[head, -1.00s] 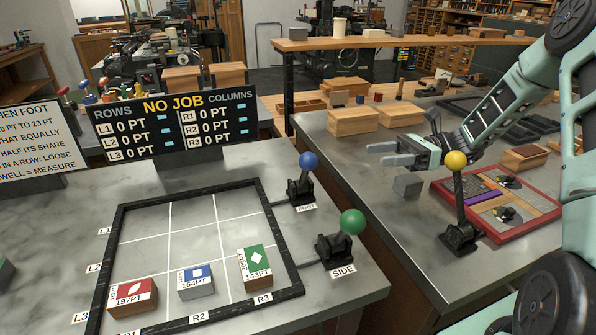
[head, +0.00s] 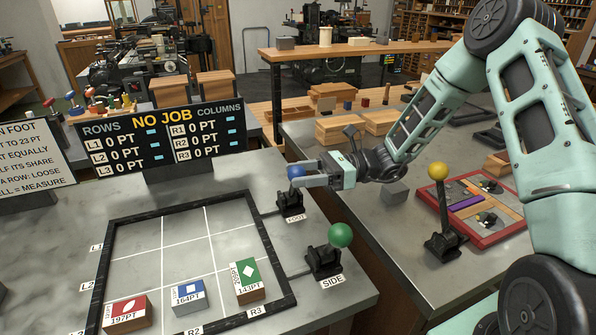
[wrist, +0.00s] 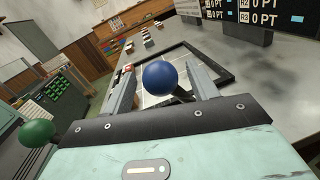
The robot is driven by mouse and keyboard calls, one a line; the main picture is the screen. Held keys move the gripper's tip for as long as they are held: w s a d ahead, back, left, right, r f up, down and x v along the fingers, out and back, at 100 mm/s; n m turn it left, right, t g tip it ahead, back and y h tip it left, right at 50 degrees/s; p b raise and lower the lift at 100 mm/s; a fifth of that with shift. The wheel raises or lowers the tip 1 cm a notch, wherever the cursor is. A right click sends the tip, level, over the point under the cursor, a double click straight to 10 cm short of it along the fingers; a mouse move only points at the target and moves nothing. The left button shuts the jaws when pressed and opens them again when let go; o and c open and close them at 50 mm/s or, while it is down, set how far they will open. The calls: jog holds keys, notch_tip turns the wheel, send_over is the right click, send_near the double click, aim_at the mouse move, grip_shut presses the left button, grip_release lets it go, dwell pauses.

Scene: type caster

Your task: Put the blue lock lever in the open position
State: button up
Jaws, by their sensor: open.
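The blue lock lever (head: 296,172) stands at the upper right corner of the black frame, above a plate reading FOOT. Its round knob hides most of its shaft in the wrist view (wrist: 161,78). My gripper (head: 300,175) is open at the blue knob. In the wrist view the knob sits between the two fingers (wrist: 160,88), with a gap visible on each side. The black lever base (head: 290,204) is below my gripper.
A green-knobbed lever (head: 340,235) marked SIDE stands nearer, and a yellow-knobbed lever (head: 438,172) stands on the right table. The black frame (head: 184,202) holds three blocks along its near row. A scoreboard (head: 160,138) stands behind.

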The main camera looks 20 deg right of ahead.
jog(key=shift+a, duration=0.5)
grip_shut()
jog(key=w+r+m+p, duration=0.1)
jog(key=w+p, duration=0.1)
jog(key=p, duration=0.1)
jog(key=shift+r+m+p, duration=0.15)
jog(key=shift+m+p, duration=0.25)
jog(key=w+m+p, duration=0.3)
jog(key=p, duration=0.1)
jog(key=shift+w+r+g+h, duration=0.1)
jog(key=shift+r+g+h, duration=0.05)
jog(key=shift+g+h, duration=0.2)
jog(key=shift+w+d+f+m+g+h+p, duration=0.1)
jog(key=shift+w+f+m+p, duration=0.2)
jog(key=shift+w+m, duration=0.45)
jog(key=shift+w+a+f+m+g+h+p, duration=0.1)
jog(key=shift+w+f+m+g+p, duration=0.2)
jog(key=shift+w+m, duration=0.45)
jog(key=shift+w+d+f+m+t+h+p, duration=0.15)
jog(key=shift+w+m+p, duration=0.2)
jog(key=shift+w+m, duration=0.4)
grip_release()
